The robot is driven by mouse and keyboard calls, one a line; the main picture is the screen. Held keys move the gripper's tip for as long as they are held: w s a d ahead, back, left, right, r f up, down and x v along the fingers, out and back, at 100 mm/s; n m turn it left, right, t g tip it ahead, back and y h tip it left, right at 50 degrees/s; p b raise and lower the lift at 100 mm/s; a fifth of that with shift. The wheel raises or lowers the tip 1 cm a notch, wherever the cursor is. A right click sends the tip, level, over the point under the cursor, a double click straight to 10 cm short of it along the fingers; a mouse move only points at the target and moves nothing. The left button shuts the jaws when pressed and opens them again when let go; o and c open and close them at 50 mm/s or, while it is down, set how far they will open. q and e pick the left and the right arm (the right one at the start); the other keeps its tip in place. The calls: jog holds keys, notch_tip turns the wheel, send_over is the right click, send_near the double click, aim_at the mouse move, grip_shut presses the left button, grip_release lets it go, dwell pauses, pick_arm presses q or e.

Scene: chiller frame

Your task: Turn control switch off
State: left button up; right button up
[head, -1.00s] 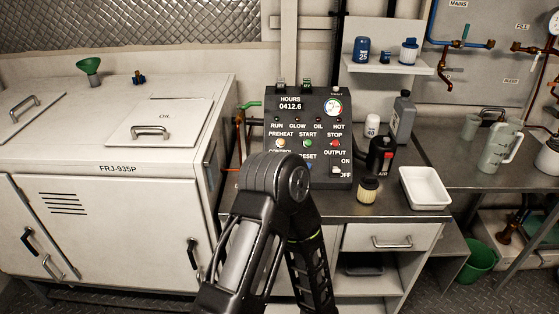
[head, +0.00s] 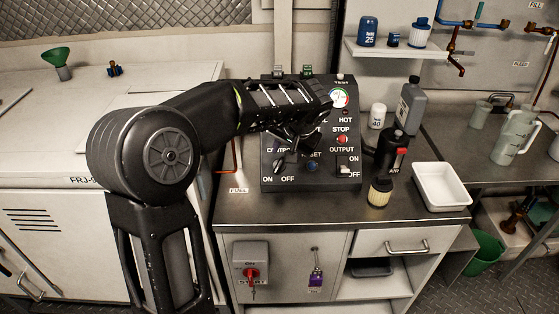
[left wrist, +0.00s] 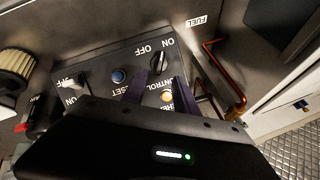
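The control switch (head: 278,165) is a dark knob with a bright edge, low on the left of the black panel (head: 330,180). ON and OFF are printed below it, and it seems to lean toward ON. It also shows in the left wrist view (left wrist: 160,63). My left gripper (head: 292,143) hangs over the panel, just above the switch, and hides part of the lettering. In the left wrist view its two fingers (left wrist: 160,92) are apart, with the CONTROL label showing between them and the knob just beyond their tips. They hold nothing. My right gripper is out of view.
A blue button (head: 312,167) and the output switch (head: 345,169) are right of the control switch. A black-and-red can (head: 389,153), a pleated filter (head: 380,191) and a white tray (head: 441,186) stand right of the panel. The counter (head: 310,208) in front is clear.

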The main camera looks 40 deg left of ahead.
aim_at(280, 164)
pick_arm(q)
jog(key=shift+p+x, duration=0.75)
jog(key=shift+x, duration=3.25)
grip_shut()
